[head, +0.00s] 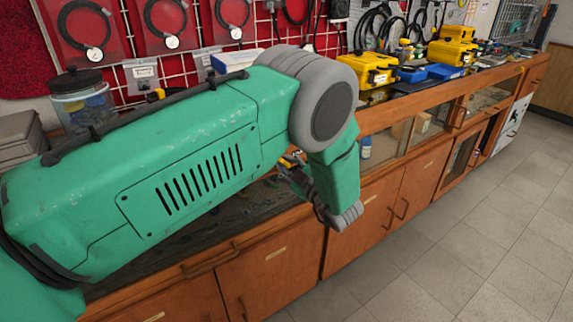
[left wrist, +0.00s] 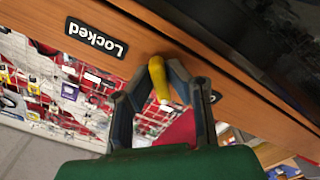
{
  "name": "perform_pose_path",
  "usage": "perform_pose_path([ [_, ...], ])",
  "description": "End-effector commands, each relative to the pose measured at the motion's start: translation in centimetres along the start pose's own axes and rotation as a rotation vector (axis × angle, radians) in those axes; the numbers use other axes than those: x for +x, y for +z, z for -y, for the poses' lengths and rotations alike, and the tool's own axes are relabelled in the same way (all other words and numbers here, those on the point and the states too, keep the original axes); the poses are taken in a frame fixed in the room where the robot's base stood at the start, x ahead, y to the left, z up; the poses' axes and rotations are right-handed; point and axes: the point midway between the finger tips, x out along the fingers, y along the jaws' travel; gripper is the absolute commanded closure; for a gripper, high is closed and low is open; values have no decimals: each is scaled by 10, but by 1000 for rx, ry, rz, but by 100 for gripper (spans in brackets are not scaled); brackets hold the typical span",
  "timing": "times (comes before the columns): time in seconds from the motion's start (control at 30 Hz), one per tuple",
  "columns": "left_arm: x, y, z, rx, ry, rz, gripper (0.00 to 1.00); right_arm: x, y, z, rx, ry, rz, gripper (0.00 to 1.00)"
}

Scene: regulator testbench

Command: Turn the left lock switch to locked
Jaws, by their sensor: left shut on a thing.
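In the left wrist view, the yellow switch handle (left wrist: 158,78) with a pale tip sits against a wooden panel. My left gripper (left wrist: 160,84) has its two dark fingers on either side of the handle and is shut on it. A black label reading "Locked" (left wrist: 97,37) appears upside down to the left of the handle. Part of another dark label (left wrist: 215,97) shows right of the fingers, its text hidden. In the head view, my left arm covers the switch, and only part of the left gripper (head: 294,172) shows beside the forearm. My right gripper is not in view.
A long wooden bench (head: 262,248) with cabinet doors runs along the wall. Yellow cases (head: 368,70) and a blue tray (head: 447,72) stand farther along it. A lidded jar (head: 82,104) stands behind my arm. The tiled floor (head: 470,215) at right is clear.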

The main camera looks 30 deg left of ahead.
Motion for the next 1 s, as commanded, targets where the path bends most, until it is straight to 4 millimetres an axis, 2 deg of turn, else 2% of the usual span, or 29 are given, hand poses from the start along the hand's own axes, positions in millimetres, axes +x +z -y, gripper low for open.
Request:
perform_pose_path([
  [0.27,0,0,0,174,-1,1,100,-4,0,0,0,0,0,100],
  [1.0,0,0,0,871,2,1,100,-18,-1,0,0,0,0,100],
])
